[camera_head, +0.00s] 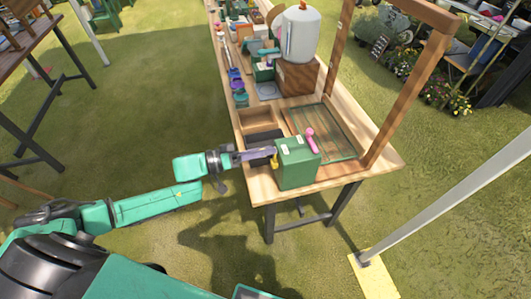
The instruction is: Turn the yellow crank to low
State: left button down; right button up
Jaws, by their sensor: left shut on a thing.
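A green box (298,168) stands on the near end of the wooden table (357,164). The yellow crank (275,161) is on the box's left side, small and partly covered by my gripper. A pink lever (312,139) sticks up from the box's top right. My left gripper (270,155) reaches in from the left with its fingers at the yellow crank and is shut on it. The crank's exact angle and any setting marks are too small to read. My right gripper is not in view.
Behind the box are a wooden tray (258,120), a wooden frame (409,88) and a white container (300,35) on a wooden block (296,77). Several small items line the table's left edge. Grass left of the table is open.

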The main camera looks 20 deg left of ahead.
pick_arm(q)
jog(key=shift+w+a+f+n, duration=0.1)
jog(key=shift+a+f+n, duration=0.05)
jog(key=shift+f+n, duration=0.15)
jog(key=c, duration=0.7)
grip_release()
jog(key=shift+o, duration=0.2)
jog(key=shift+w+r, duration=0.1)
jog(key=shift+r, duration=0.05)
jog(key=v, duration=1.4)
jog(key=shift+a, duration=0.2)
